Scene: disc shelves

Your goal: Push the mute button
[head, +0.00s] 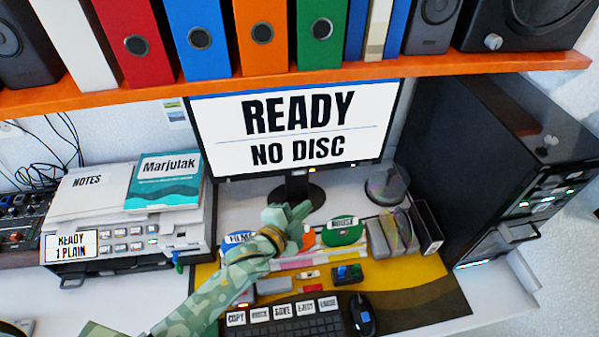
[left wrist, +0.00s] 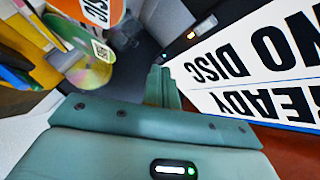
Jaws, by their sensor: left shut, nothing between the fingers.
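I cannot pick out a button marked mute in either view. A keyboard (head: 290,320) with large white labelled keys, such as COPY, SAVE and EJECT, lies at the front of the desk. A small dark box (head: 347,274) with coloured tops sits behind it on the yellow mat. My left gripper (head: 292,212) is shut and empty, in front of the monitor's stand and above the back of the desk. In the left wrist view its closed fingers (left wrist: 163,88) point toward the monitor's lower edge. My right gripper is out of view.
The monitor (head: 297,130) reads READY, NO DISC. An orange shelf (head: 300,78) with binders and speakers hangs above. A printer (head: 130,225) stands left, a black tower (head: 490,150) right. Discs (head: 343,233) and a black mouse (head: 361,315) lie on the desk.

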